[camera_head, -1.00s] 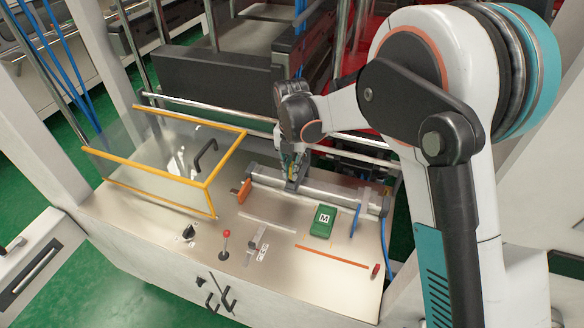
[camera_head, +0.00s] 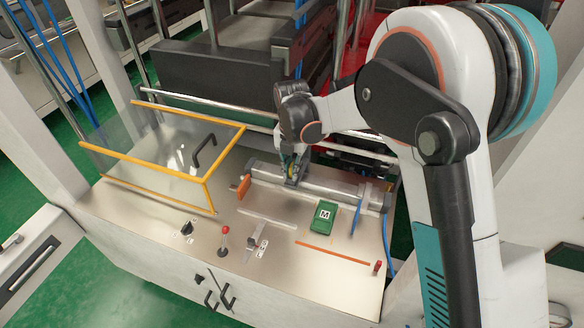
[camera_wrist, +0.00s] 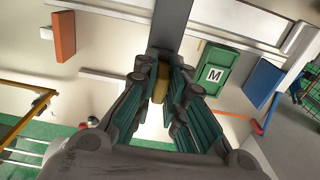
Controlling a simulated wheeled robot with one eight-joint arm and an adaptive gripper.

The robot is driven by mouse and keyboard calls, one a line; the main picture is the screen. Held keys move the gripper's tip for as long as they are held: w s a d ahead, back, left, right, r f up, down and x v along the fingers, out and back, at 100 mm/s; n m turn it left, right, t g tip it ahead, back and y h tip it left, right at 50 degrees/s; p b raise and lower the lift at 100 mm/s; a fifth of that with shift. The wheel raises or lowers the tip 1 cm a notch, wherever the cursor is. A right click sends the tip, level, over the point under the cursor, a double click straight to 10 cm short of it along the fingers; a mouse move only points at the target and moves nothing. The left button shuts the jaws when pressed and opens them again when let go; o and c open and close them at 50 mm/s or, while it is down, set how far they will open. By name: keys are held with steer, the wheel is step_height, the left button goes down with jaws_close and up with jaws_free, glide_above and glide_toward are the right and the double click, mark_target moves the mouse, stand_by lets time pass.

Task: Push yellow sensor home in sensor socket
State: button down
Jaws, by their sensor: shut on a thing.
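My gripper (camera_head: 290,166) points down over the grey rail at the back of the worktop. In the wrist view my gripper (camera_wrist: 161,72) is shut on the yellow sensor (camera_wrist: 160,90), which shows as a small yellow block between the green-padded fingers. A grey upright bracket (camera_wrist: 171,26) lies right at the fingertips and seems to be the sensor socket's mount; in the head view it stands on the rail. The socket opening is hidden by the fingers, so I cannot tell how deep the sensor sits.
A green box marked M (camera_head: 323,219), a blue plate (camera_head: 356,217) and an orange block (camera_head: 244,188) are near the rail. A yellow-framed clear guard (camera_head: 160,160) stands at left. A red-knobbed lever (camera_head: 225,231) is at the front.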

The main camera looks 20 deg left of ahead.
steer(key=c, duration=1.6)
jaws_free()
steer(key=shift+o, duration=0.2)
step_height(320, 180, up, 12)
steer(key=o, duration=1.4)
steer(key=shift+f, duration=0.1)
steer(key=shift+c, duration=0.2)
step_height(320, 180, up, 9)
steer(key=p, duration=0.5)
